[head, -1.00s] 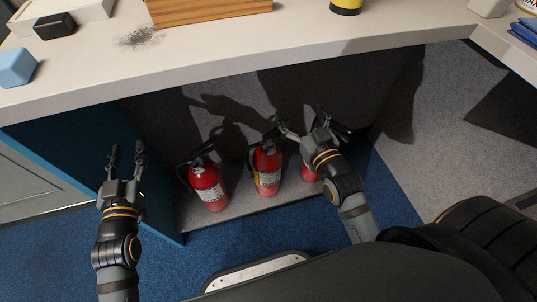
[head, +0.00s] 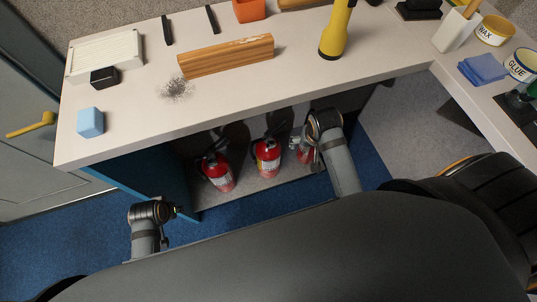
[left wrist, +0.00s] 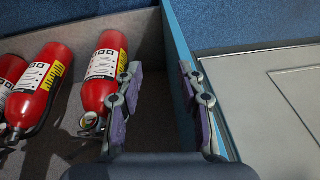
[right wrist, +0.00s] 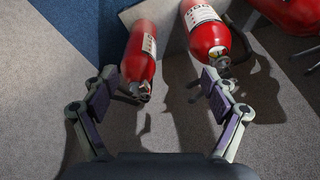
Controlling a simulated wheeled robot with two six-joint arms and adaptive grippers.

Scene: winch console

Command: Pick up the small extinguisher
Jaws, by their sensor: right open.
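Three red fire extinguishers stand in the niche under the bench: left (head: 218,174), middle (head: 267,158) and right (head: 304,152). The right one looks the smallest; in the right wrist view this small extinguisher (right wrist: 139,60) is ahead of my right gripper (right wrist: 159,77), which is open and empty. The middle extinguisher (right wrist: 208,42) is just beyond its right finger. My right arm partly hides the small one in the head view. My left gripper (left wrist: 159,72) is open around no extinguisher, its left finger beside the left extinguisher (left wrist: 104,75).
The bench top (head: 130,130) overhangs the niche and holds a wooden block (head: 226,57), a yellow flashlight (head: 337,30) and a blue cube (head: 90,122). Blue carpet (head: 90,245) is clear in front.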

